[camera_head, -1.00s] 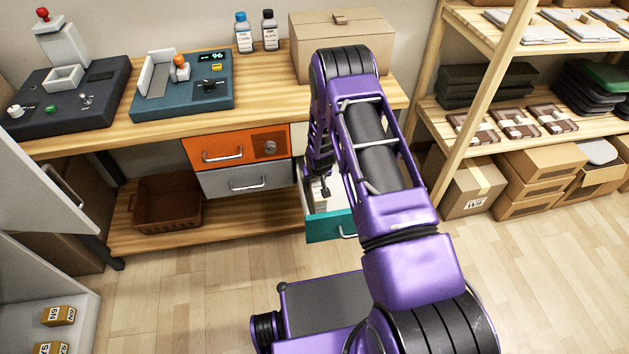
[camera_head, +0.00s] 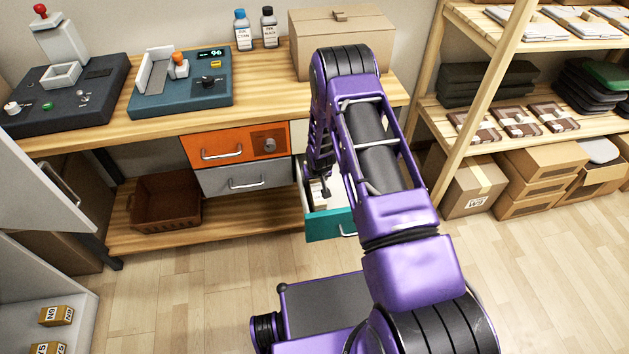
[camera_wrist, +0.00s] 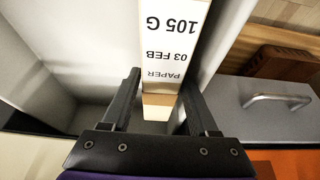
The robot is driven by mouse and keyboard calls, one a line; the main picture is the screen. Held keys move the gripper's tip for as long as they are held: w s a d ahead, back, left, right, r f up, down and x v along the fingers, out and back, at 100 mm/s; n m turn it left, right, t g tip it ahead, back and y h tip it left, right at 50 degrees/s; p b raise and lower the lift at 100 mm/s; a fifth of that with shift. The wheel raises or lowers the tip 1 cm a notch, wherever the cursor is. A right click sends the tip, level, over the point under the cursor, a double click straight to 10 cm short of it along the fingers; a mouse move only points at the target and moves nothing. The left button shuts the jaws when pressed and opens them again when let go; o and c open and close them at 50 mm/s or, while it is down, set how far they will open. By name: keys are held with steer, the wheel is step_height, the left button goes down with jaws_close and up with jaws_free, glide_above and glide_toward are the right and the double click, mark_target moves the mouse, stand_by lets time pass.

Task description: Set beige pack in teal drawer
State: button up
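The beige pack (camera_wrist: 160,106), with a white label reading "PAPER 03 FEB 105 G", is between the two fingers of my gripper (camera_wrist: 162,78) in the wrist view. The fingertips lie against its two sides. The teal drawer (camera_head: 323,226) is pulled open under the bench, right of the grey drawer. In the head view my gripper (camera_head: 324,190) reaches down into it, and a pale part of the pack shows by the fingers. Whether the pack rests on the drawer floor is not clear. My arm hides the drawer's right part.
The orange drawer (camera_head: 238,147) and the grey drawer (camera_head: 245,179) are shut, left of the teal one. A large cardboard box (camera_head: 342,40) stands on the bench above. A brown basket (camera_head: 165,200) sits on the lower shelf. A wooden rack with boxes stands at right.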

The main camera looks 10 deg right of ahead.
steer(key=shift+a+r+p, duration=0.1)
steer(key=shift+r+p, duration=0.4)
steer(key=shift+p, duration=0.1)
steer(key=p+v, duration=0.1)
steer(key=v, duration=1.1)
steer(key=shift+p, duration=0.4)
steer(key=shift+r, duration=0.15)
